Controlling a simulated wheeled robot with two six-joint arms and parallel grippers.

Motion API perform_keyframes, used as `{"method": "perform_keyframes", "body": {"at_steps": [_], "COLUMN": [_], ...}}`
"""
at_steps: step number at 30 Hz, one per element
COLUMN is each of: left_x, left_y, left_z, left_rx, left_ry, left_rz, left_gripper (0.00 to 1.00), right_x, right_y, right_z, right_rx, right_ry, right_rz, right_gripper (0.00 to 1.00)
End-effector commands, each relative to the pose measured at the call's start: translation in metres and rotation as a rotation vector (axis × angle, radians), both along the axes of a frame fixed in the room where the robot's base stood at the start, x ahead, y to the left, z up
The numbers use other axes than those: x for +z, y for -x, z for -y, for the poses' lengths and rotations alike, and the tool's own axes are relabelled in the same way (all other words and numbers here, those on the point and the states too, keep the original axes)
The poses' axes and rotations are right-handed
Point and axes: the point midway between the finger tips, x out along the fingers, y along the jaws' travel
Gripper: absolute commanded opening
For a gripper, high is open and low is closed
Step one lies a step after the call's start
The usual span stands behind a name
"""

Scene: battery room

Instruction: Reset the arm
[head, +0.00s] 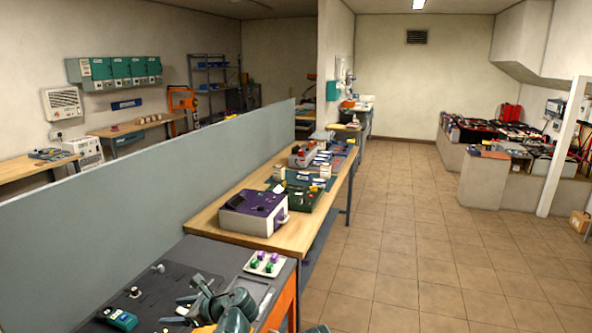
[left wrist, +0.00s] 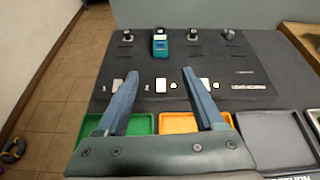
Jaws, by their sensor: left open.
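My left gripper (head: 180,309) is low in the head view, over the dark workbench (head: 190,262). In the left wrist view its two fingers (left wrist: 160,73) are spread apart with nothing between them. Beyond the fingertips lies a teal handheld device (left wrist: 160,43) on the dark bench top; it also shows at the bottom of the head view (head: 120,318). My right gripper does not show.
A green tray (left wrist: 97,128), an orange tray (left wrist: 183,122) and a grey tray (left wrist: 272,136) line the bench's near edge. A white tray (head: 264,262) holds purple and green pieces. A purple-topped box (head: 253,211) stands on the wooden bench. Tiled floor (head: 405,240) lies clear to the right.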

Motion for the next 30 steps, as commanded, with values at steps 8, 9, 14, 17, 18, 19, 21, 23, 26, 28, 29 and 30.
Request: {"method": "perform_keyframes", "body": {"at_steps": [8,9,14,17,18,19,21,23,26,28,29,30], "left_x": [-0.027,-0.033,-0.059,-0.079,-0.088,-0.096,-0.114,-0.129,-0.147,-0.155,-0.157,-0.16], "left_y": [0.014,0.017,0.032,0.046,0.053,0.06,0.077,0.094,0.12,0.136,0.142,0.149], "left_z": [0.023,0.028,0.054,0.077,0.088,0.098,0.124,0.149,0.186,0.207,0.215,0.223], "left_rx": [0.081,0.101,0.209,0.308,0.36,0.405,0.535,0.665,0.88,1.011,1.061,1.119], "left_ry": [0.16,0.193,0.355,0.481,0.538,0.585,0.701,0.795,0.913,0.963,0.979,0.994], "left_rz": [0.115,0.14,0.243,0.316,0.346,0.37,0.427,0.467,0.512,0.527,0.532,0.534], "left_gripper": [0.7,0.7,0.7,0.7,0.7,0.7,0.7,0.7,0.7,0.7,0.7,0.7], "right_x": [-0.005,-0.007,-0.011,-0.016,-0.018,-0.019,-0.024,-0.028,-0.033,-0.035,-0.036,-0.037], "right_y": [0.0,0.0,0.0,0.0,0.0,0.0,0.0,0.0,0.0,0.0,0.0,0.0], "right_z": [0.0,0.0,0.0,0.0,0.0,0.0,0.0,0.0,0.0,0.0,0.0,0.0], "right_rx": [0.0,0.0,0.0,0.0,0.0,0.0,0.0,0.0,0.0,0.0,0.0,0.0], "right_ry": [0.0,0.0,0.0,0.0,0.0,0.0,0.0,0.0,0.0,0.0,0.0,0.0], "right_rz": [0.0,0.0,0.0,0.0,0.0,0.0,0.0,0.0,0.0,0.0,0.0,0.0], "right_gripper": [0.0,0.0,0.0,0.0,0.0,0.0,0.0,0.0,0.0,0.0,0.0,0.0]}}
